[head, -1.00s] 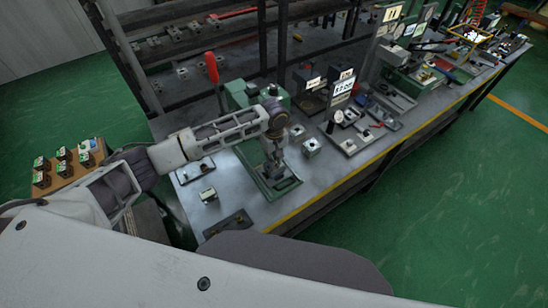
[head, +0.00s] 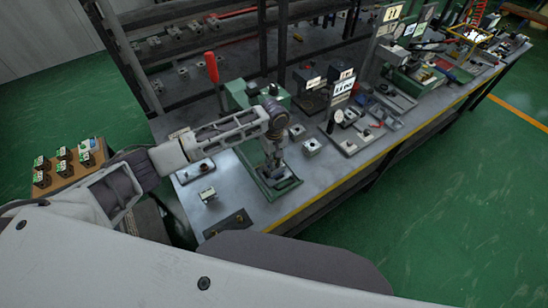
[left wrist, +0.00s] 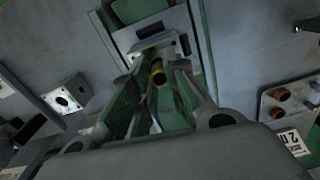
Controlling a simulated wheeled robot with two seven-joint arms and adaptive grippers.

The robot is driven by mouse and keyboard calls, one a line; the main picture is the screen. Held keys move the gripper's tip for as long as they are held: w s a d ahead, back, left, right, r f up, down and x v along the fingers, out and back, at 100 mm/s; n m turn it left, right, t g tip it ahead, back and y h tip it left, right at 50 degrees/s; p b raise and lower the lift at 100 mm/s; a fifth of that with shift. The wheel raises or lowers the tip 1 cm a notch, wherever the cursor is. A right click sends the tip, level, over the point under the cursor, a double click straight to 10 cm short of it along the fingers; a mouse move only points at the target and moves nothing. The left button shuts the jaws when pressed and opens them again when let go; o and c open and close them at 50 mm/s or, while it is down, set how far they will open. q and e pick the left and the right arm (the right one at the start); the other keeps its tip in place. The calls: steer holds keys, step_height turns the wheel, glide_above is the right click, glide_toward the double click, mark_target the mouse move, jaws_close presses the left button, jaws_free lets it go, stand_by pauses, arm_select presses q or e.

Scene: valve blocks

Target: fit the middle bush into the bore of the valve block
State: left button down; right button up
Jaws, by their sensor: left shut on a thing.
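My left gripper (head: 273,166) points down over the green fixture (head: 250,174) on the bench. The grey valve block (left wrist: 152,47) sits in the green fixture, just beyond the bush. The bush is at the block; the fingers hide the bore, so I cannot tell whether it is in it. In the head view the gripper covers most of the block and the bush. My right gripper is not in view.
A loose block with a round hole (left wrist: 66,98) stands beside the fixture; it also shows in the head view (head: 312,147). Another block (head: 208,195) stands to the left. A tray with copper-coloured bushes (left wrist: 282,95) is at the right in the wrist view. A red lever (head: 212,68) rises behind.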

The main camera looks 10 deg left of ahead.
arm_select(q)
steer(key=shift+f, duration=0.4)
stand_by(0.8)
steer(key=c, duration=1.3)
jaws_free()
steer(key=shift+c, duration=0.2)
steer(key=shift+r, duration=0.15)
step_height(320, 180, up, 12)
steer(key=shift+f, duration=0.25)
stand_by(0.6)
